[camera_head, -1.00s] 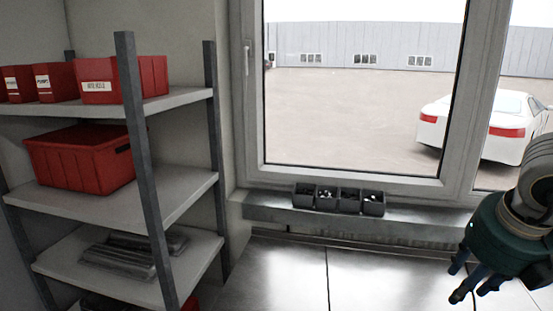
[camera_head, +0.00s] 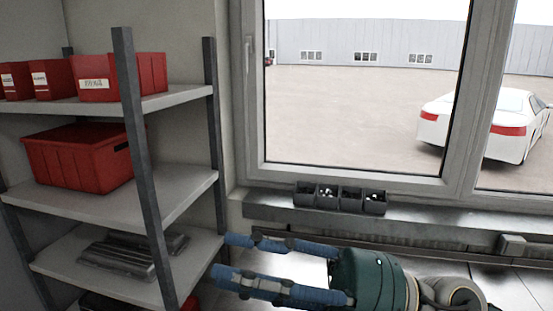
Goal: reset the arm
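My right gripper (camera_head: 222,256) comes in from the lower right on its green wrist (camera_head: 366,279). Its two blue fingers point left, towards the shelf unit's right side. The fingers are spread apart with a clear gap between them, and nothing shows between them. My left gripper is not in view.
A grey shelf unit (camera_head: 140,165) on the left holds red bins (camera_head: 78,160) and dark metal parts (camera_head: 130,255). Small black bins (camera_head: 340,198) stand on the window ledge (camera_head: 430,216). The window behind (camera_head: 362,172) shows a white car outside.

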